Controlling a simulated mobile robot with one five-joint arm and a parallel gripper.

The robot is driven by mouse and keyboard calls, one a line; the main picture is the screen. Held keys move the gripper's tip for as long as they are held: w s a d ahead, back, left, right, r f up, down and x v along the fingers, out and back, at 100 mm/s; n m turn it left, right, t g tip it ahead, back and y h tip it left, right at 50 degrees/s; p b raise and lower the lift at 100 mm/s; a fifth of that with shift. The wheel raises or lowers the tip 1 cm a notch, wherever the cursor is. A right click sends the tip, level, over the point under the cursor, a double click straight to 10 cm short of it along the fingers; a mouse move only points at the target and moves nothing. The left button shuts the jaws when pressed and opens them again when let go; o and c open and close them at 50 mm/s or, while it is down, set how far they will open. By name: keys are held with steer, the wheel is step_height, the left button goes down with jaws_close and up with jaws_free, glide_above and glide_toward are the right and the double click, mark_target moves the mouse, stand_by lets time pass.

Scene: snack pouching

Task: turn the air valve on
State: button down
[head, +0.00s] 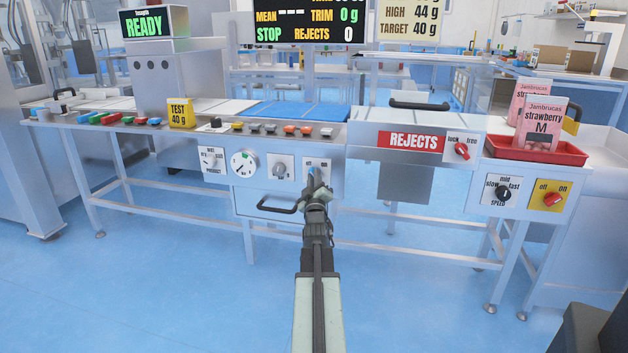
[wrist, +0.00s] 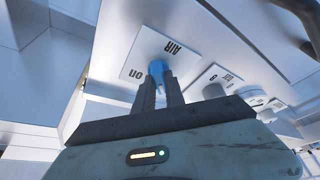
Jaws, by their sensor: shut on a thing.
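The air valve (wrist: 157,66) is a blue handle on a white plate (wrist: 136,55) marked AIR and on, seen in the wrist view. In the head view the blue handle (head: 315,174) shows at the front panel, just past my gripper (head: 318,190). In the wrist view my gripper (wrist: 160,85) has its two fingers closed around the blue handle. The fingers hide part of the handle, and its exact angle is hard to tell. The off mark on the plate is hidden in the wrist view.
Left of the valve are a grey knob (head: 280,171) and a round gauge (head: 244,163). A drawer handle (head: 277,206) is below left. The REJECTS box (head: 415,141), red tray (head: 530,152) and red on/off switch (head: 552,199) stand to the right. The floor in front is clear.

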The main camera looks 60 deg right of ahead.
steer(key=shift+w+r+m+g+h, duration=0.1)
steer(key=shift+m+g+h, duration=0.45)
steer(key=shift+m+g, duration=2.45)
steer(key=shift+f+m+g+h, duration=0.1)
steer(key=shift+m+g+h, duration=0.6)
steer(key=shift+m, duration=4.5)
steer(key=shift+w+r+m+g+h, duration=0.1)
steer(key=shift+m+g+h, duration=0.35)
steer(key=shift+m+g, duration=2.55)
steer(key=m+t, duration=0.2)
steer(key=shift+m, duration=0.4)
steer(key=shift+s, duration=0.1)
steer(key=c, duration=1.4)
jaws_free()
